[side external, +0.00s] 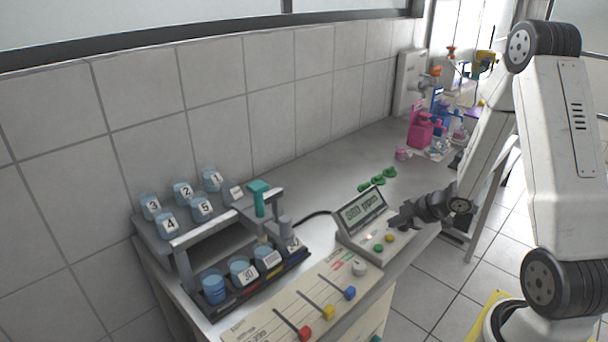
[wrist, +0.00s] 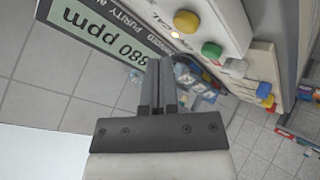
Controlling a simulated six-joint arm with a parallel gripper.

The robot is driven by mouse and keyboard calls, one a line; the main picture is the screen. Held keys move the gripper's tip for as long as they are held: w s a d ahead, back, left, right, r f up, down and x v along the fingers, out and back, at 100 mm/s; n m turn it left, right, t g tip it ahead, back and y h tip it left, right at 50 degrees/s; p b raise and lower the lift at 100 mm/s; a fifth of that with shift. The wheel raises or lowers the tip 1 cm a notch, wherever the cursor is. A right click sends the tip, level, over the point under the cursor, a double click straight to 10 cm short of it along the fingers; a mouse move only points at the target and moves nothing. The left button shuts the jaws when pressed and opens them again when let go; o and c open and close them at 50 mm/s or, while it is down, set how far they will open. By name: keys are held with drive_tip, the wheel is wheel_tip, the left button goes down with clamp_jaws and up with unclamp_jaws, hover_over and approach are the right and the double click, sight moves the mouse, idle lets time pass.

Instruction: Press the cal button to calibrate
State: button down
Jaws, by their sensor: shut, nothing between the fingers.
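The meter (side external: 345,238) stands on the bench with a tilted display (side external: 362,208). In the wrist view the display (wrist: 95,30) reads 880 ppm. A yellow button (side external: 389,238) and a green button (side external: 378,248) sit on its sloped panel. In the wrist view the yellow button (wrist: 187,22) is above the green button (wrist: 211,50). Lettering beside the yellow one seems to read CAL, but is partly unclear. My gripper (side external: 394,220) is shut and empty, by the right end of the display and above the yellow button. In the wrist view its fingertips (wrist: 158,62) appear apart from both buttons.
A slider panel (side external: 312,303) with red, yellow and blue knobs lies in front of the meter. A rack (side external: 180,240) with numbered blue cups stands at left. Pink and blue items (side external: 422,132) stand at the back.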

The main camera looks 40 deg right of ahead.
sight(393, 237)
drive_tip(key=shift+f, duration=0.75)
drive_tip(key=shift+f, duration=0.9)
idle(2.6)
drive_tip(key=shift+r, duration=0.1)
idle(0.3)
drive_tip(key=shift+r, duration=0.8)
drive_tip(key=shift+r, duration=0.15)
drive_tip(key=shift+r, duration=2.35)
